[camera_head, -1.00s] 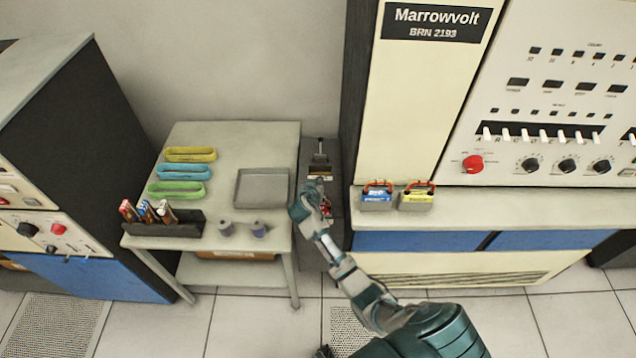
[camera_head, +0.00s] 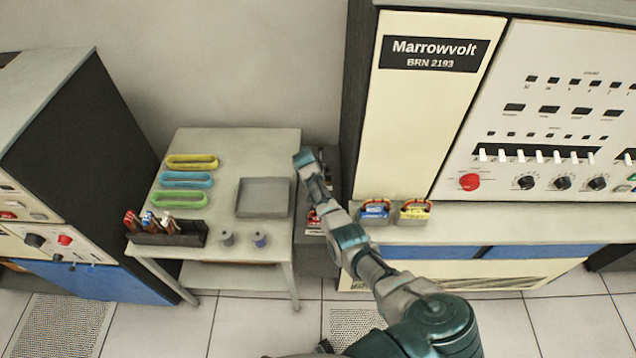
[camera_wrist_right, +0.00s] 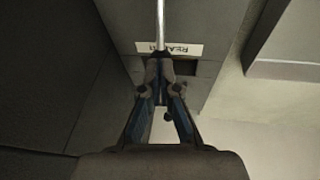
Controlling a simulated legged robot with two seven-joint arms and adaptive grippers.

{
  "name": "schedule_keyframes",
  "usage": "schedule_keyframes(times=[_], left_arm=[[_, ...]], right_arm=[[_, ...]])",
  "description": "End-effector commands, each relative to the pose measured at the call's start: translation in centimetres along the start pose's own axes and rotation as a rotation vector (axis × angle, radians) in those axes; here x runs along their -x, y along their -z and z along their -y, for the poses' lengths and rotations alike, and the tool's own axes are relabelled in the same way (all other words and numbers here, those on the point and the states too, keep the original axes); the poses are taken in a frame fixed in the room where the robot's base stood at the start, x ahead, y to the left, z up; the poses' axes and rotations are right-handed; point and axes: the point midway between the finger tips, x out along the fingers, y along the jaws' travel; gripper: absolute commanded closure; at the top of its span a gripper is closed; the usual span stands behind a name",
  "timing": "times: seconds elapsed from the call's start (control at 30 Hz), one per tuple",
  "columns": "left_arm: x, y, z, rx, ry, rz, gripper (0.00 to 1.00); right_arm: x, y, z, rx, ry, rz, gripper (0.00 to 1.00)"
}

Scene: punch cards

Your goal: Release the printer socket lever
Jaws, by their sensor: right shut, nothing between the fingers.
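My right gripper (camera_head: 303,158) is over the narrow dark grey unit (camera_head: 316,240) between the table and the Marrowvolt cabinet; its arm hides most of that unit's top. The right wrist view shows the gripper (camera_wrist_right: 160,58) with its fingers shut and empty. A thin bright metal rod, which looks like the lever (camera_wrist_right: 161,20), lines up with the fingertips and runs to the top edge; I cannot tell whether they touch. A white label (camera_wrist_right: 170,48) with upside-down lettering, partly hidden, lies behind the fingertips. My left gripper is out of view.
The table (camera_head: 235,140) left of the arm holds a grey tray (camera_head: 263,198), coloured oval rings, a dark rack (camera_head: 165,238) and two small spools. The cabinet ledge (camera_head: 480,235) on the right carries two small handled boxes. The cabinet wall stands close beside my gripper.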

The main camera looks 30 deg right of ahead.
Motion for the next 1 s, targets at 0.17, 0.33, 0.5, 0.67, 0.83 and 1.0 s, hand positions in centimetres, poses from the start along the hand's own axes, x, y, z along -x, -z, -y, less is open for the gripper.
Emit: schedule_keyframes(times=[0.17, 0.33, 0.5, 0.67, 0.83, 1.0], left_arm=[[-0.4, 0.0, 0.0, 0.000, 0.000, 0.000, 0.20], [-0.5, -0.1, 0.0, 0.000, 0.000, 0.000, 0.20], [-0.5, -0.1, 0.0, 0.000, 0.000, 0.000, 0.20], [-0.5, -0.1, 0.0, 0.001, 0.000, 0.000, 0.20], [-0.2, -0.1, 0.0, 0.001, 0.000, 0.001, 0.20], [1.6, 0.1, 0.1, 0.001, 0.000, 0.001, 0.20]], right_arm=[[-0.4, -0.1, 0.2, 0.001, -0.001, -0.002, 1.00], [-0.7, 0.0, 0.2, 0.001, 0.000, -0.001, 1.00], [-0.7, 0.0, 0.2, 0.001, 0.000, -0.001, 1.00], [-0.8, 0.0, 0.2, 0.001, 0.000, -0.001, 1.00], [-0.6, 0.1, 0.1, 0.000, 0.000, -0.002, 1.00], [1.0, 0.8, -0.5, 0.000, 0.000, -0.003, 1.00]])
